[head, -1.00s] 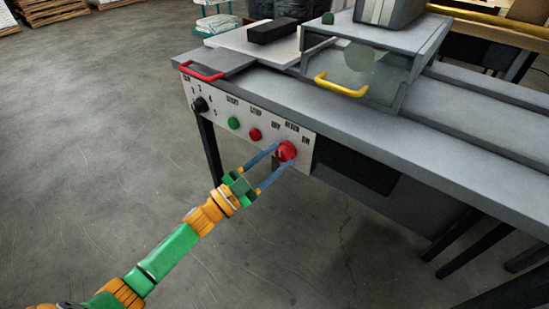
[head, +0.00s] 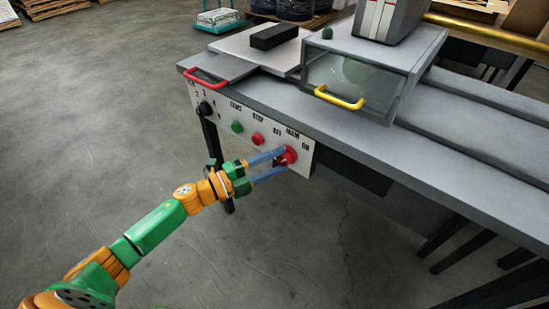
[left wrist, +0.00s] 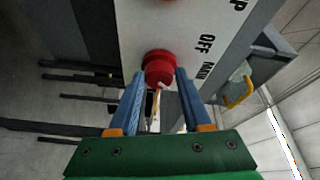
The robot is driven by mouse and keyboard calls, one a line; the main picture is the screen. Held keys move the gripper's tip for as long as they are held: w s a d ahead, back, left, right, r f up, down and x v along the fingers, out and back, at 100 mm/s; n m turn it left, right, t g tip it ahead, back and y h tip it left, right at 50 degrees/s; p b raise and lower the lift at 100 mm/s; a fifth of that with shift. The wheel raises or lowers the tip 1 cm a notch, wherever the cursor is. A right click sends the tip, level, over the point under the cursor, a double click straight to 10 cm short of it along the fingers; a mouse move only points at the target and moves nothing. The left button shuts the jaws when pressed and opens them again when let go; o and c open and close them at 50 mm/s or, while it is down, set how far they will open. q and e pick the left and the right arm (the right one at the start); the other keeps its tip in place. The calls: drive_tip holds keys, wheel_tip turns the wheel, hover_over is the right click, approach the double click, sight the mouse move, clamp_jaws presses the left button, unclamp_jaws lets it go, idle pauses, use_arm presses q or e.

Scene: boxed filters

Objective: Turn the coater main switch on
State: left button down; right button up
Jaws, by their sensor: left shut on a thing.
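The main switch is a red round knob (head: 288,155) at the right end of the white control panel (head: 222,118), with the labels OFF, MAIN and ON above it. In the left wrist view the knob (left wrist: 159,68) sits between the finger ends, with a small pale mark on its lower edge. My left gripper (head: 280,163) has its two blue fingers shut on the knob, one on each side. The fingers partly hide the knob's edge in the head view. My right gripper is not in view.
The panel also carries a green button (head: 237,127), a smaller red button (head: 257,139) and a black selector knob (head: 205,109). A red handle (head: 208,80) and a yellow handle (head: 338,98) stand out above the panel.

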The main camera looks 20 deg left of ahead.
use_arm(q)
drive_tip(key=shift+w+r+m, duration=0.1)
drive_tip(key=shift+r+m, duration=0.1)
drive_tip(key=shift+m, duration=0.2)
idle(0.3)
drive_tip(key=c, duration=0.5)
unclamp_jaws()
drive_tip(key=shift+o, duration=0.7)
drive_tip(key=shift+w+d+f, duration=0.15)
drive_tip(key=v, duration=0.7)
